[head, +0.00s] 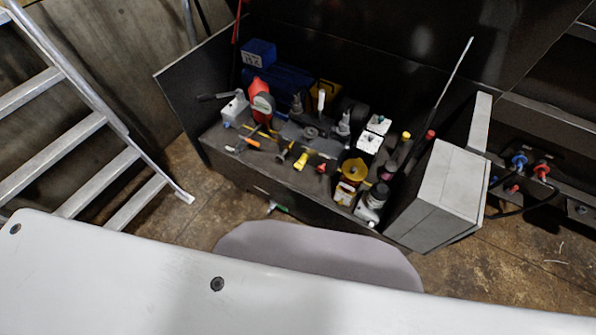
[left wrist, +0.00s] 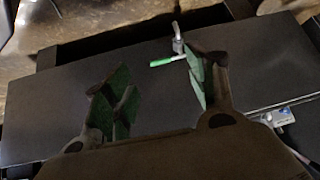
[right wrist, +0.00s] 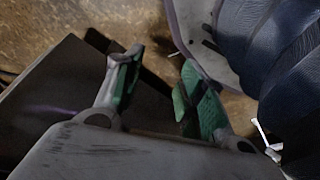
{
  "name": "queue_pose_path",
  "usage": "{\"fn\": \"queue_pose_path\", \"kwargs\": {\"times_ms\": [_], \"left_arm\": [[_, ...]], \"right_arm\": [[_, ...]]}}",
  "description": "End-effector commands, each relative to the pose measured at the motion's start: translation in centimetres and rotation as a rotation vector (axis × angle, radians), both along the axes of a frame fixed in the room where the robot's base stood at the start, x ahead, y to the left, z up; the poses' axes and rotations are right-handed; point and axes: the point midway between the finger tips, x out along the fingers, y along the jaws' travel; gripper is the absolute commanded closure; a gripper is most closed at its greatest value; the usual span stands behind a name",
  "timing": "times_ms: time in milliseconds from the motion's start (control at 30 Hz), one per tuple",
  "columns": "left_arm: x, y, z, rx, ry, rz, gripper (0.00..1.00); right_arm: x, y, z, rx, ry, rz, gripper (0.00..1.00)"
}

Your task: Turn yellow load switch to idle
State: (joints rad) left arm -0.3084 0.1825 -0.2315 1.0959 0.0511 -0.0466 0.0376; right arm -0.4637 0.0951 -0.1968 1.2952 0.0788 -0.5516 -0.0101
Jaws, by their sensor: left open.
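In the head view a yellow handle (head: 301,161) and a larger yellow-topped part (head: 353,171) stand among the controls of the dark machine (head: 262,189). No label is legible, so I cannot tell which is the load switch or how it is set. My left gripper (left wrist: 157,72) is open and empty in the left wrist view, facing a dark panel with a green-handled lever (left wrist: 168,61) beyond the fingertips. My right gripper (right wrist: 160,63) is open and empty over brown floor and a dark box edge. Neither gripper shows in the head view.
A red part (head: 260,96), an orange-handled tool (head: 249,142) and white boxes (head: 370,142) crowd the machine top. A grey cabinet (head: 440,190) stands at its right. A metal ladder (head: 60,150) stands at the left. Brown floor shows around the machine.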

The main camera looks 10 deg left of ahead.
Motion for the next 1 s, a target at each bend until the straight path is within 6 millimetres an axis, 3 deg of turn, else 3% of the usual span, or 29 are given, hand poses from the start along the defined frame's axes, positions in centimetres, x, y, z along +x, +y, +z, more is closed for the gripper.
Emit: {"fn": "queue_pose_path", "kwargs": {"times_ms": [400, 1000], "left_arm": [[5.4, -1.0, 0.6, -0.036, -0.148, -0.017, 0.43], [11.6, -2.9, 3.3, -0.096, -0.356, -0.046, 0.43]], "right_arm": [[2.9, 1.4, -0.3, 0.032, -0.04, -0.003, 0.6], [6.3, 3.3, 0.9, 0.083, -0.096, -0.003, 0.6]]}}
